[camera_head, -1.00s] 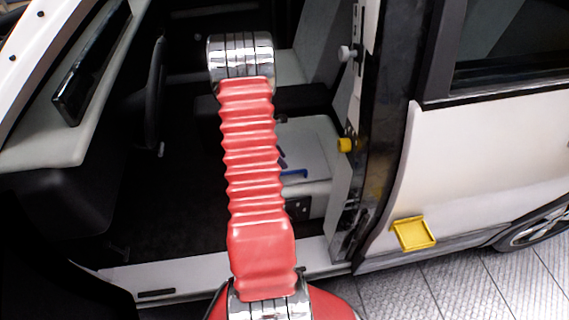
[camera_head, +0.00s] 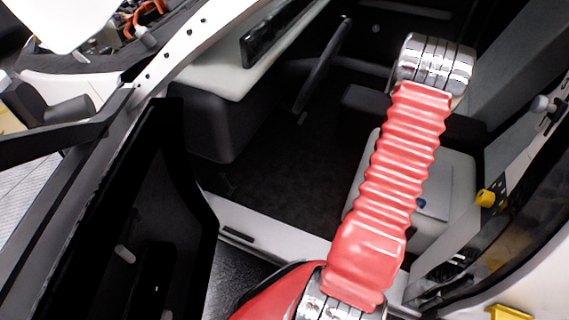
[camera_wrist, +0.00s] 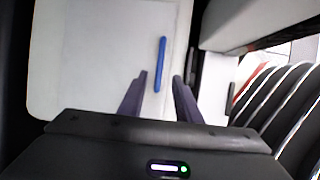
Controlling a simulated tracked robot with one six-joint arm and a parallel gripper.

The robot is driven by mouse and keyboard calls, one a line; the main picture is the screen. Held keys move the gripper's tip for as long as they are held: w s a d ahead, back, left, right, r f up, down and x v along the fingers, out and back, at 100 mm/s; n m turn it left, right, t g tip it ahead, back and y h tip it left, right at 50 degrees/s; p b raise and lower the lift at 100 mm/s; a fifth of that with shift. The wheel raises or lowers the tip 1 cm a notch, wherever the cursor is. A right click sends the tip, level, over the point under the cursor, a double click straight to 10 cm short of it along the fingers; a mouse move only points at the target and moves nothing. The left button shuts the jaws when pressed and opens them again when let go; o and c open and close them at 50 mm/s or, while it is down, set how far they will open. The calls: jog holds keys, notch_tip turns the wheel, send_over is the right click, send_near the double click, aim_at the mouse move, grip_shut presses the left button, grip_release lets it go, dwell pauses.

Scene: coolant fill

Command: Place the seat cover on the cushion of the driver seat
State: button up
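The driver seat's pale cushion (camera_head: 455,175) is inside the open door, partly behind my red arm. In the wrist view a pale flat surface with a rounded corner (camera_wrist: 85,70) fills the upper left. I cannot tell whether it is the bare cushion or a seat cover on it. A blue strip (camera_wrist: 160,60) lies or stands on that surface; a small blue part (camera_head: 421,203) shows beside my arm in the head view. My gripper (camera_wrist: 159,77) has its two dark fingers apart, on either side of the strip's lower end. Contact with it cannot be made out.
The steering wheel (camera_head: 322,65) and dashboard (camera_head: 215,115) are left of my arm, with dark open floor (camera_head: 285,150) between. The door (camera_head: 150,220) stands open at the left. The door pillar with a yellow knob (camera_head: 487,198) is close on the right.

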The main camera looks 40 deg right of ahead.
jog(key=w+a+r+m+t+h, duration=0.1)
jog(key=w+a+r+m+t, duration=0.1)
jog(key=w+a+r, duration=0.85)
jog(key=w+a+r+m+t, duration=0.1)
jog(key=w+a+r+t, duration=0.1)
jog(key=w+a+r, duration=0.85)
jog(key=s+a+r+m+t, duration=0.1)
jog(key=s+a+r, duration=0.1)
jog(key=a+r, duration=0.6)
jog(key=s+a+r+m+t, duration=0.1)
jog(key=s+a+r+t, duration=0.2)
jog(key=a, duration=0.9)
jog(key=s+a+r+y, duration=0.2)
jog(key=s+a, duration=0.1)
jog(key=a, duration=0.4)
jog(key=s+a+r+t+y, duration=0.1)
jog(key=s+a, duration=0.3)
jog(key=a, duration=0.4)
jog(key=shift+s+a+r+m+y, duration=0.15)
jog(key=shift+s+r+m+y, duration=0.15)
jog(key=shift+r+m+y, duration=0.15)
